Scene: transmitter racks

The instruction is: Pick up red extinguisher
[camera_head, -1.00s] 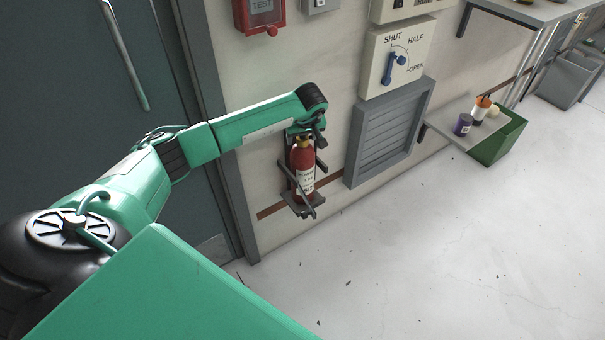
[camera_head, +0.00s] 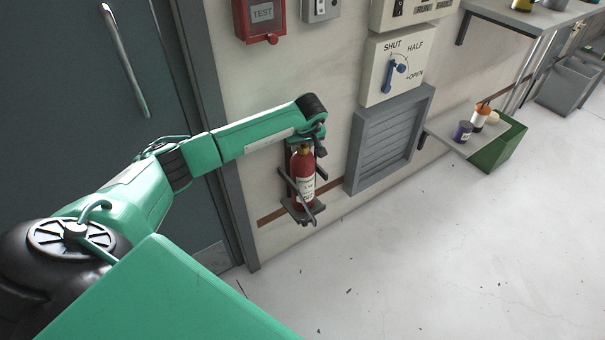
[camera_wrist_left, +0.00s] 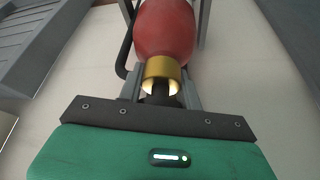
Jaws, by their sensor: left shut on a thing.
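The red extinguisher (camera_head: 303,178) with a white label stands upright in a dark bracket (camera_head: 306,214) on the wall, right of the door frame. My left gripper (camera_head: 305,146) comes down from above and is shut on its top. In the left wrist view, the red body (camera_wrist_left: 165,30) and gold collar (camera_wrist_left: 163,69) show just beyond my left gripper (camera_wrist_left: 160,92), whose fingers flank the neck below the collar. The contact itself is partly hidden. My right gripper is not in view.
A grey louvred vent (camera_head: 388,138) is on the wall to the right, with a SHUT/HALF/OPEN lever panel (camera_head: 396,66) above it. A shelf (camera_head: 447,133) with small containers and a green bin (camera_head: 497,145) stand further right. The floor in front is clear.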

